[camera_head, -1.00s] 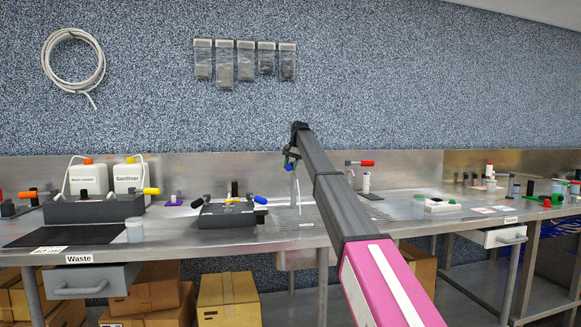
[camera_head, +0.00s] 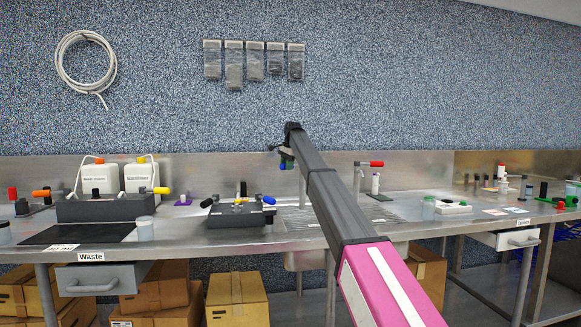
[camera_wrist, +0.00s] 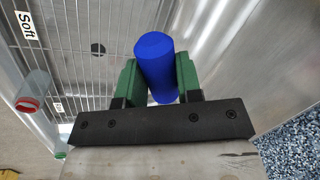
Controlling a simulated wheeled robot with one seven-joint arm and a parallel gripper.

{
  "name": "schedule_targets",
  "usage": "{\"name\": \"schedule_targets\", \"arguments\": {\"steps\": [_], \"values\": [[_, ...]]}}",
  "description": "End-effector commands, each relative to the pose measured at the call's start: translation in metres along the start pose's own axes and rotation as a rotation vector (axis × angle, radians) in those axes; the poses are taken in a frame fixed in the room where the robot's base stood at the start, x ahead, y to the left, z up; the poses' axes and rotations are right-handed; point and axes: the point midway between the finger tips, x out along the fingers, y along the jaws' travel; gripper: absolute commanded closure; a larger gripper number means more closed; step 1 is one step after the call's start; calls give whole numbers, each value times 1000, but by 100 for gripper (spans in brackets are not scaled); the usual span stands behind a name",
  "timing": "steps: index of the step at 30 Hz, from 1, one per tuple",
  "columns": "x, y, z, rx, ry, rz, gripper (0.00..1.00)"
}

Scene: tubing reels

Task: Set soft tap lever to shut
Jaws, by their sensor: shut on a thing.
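The soft tap's lever ends in a blue cylindrical handle (camera_wrist: 156,62), which sits between the two green fingers of my gripper (camera_wrist: 158,82) in the wrist view. The fingers are shut on it from both sides. A "Soft" label (camera_wrist: 25,24) shows at the upper left of that view, beside a wire grid. In the head view my gripper (camera_head: 287,160) is over the sink area in front of the back wall, small and partly hidden by my arm. The tap's body is mostly hidden there.
A second tap with a red lever (camera_head: 370,164) stands to the right of my gripper. A dark valve block (camera_head: 238,217) with blue, black and yellow handles is on the bench to the left. A grey cylinder with a red end (camera_wrist: 28,103) shows at the wrist view's left.

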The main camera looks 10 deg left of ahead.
Motion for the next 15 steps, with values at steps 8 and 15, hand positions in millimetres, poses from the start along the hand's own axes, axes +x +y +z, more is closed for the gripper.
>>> {"name": "schedule_targets", "arguments": {"steps": [8,15], "values": [[3,-15,-1,129,36,0,100],[4,-19,-2,173,47,-1,100]]}}
